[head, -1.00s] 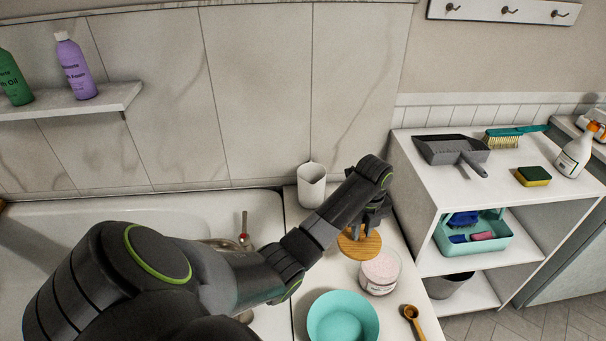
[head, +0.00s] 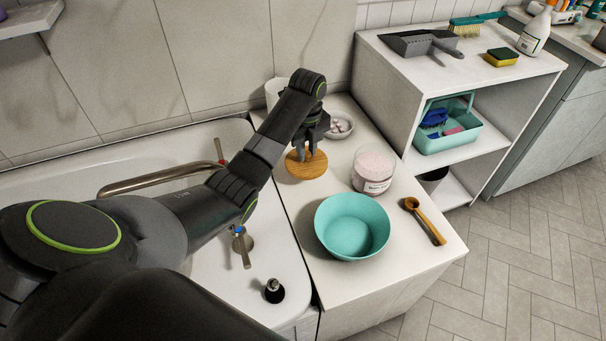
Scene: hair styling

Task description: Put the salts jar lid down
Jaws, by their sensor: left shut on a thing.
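The salts jar lid (head: 304,166) is a round, light wooden disc with a knob. My left gripper (head: 310,150) is above it, shut on its knob. The lid is low over the white counter (head: 290,205), left of the jar; I cannot tell whether it touches the counter. The salts jar (head: 374,170) is clear with pink salts and a label, and stands open on the counter. The right gripper is not in view.
A teal bowl (head: 352,226) stands in front of the lid, with a wooden scoop (head: 425,221) to its right. A small dish (head: 341,126) and a white cup (head: 274,92) are behind. The bathtub (head: 205,140) lies left, the shelf unit (head: 375,75) right.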

